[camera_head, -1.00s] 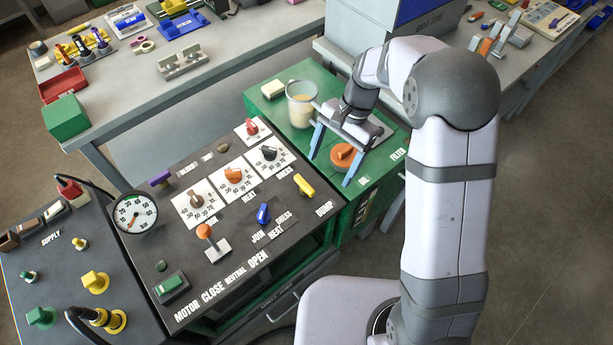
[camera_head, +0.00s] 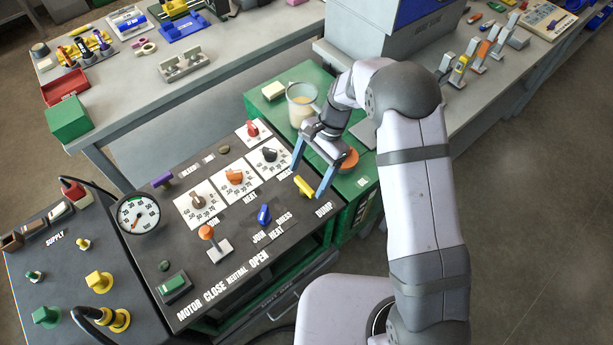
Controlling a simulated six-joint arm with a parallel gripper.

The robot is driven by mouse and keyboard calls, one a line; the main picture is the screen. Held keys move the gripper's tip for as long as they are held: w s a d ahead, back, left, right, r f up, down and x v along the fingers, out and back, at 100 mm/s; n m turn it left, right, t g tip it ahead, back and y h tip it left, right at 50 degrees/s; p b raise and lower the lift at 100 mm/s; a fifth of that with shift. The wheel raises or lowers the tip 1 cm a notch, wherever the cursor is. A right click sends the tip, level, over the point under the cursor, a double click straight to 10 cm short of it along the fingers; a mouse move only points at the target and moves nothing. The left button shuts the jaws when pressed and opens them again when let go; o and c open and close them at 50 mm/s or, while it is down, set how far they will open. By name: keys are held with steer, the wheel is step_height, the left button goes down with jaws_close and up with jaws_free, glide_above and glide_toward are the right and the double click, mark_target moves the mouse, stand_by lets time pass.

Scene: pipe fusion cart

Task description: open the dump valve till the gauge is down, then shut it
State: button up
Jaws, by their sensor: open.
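The dump valve is a yellow handle (camera_head: 304,186) on the dark panel, just above the DUMP label (camera_head: 323,209), lying slanted. My gripper (camera_head: 309,184) is open, with its two blue fingers pointing down around or just above the yellow handle. The fingers look apart from each other with nothing held; I cannot tell whether they touch the handle. The round gauge (camera_head: 138,213) stands at the panel's left edge. It has a white face and an orange-red needle toward the lower left; its exact reading is too small to tell.
An orange knob (camera_head: 349,160) on the green top is partly behind my gripper. A clear cup (camera_head: 301,105) stands close behind the gripper. Dials, a blue knob (camera_head: 264,214) and an orange-topped lever (camera_head: 206,232) stand up from the panel to the left.

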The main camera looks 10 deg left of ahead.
steer(key=shift+x, duration=1.05)
steer(key=c, duration=1.1)
steer(key=shift+o, duration=0.2)
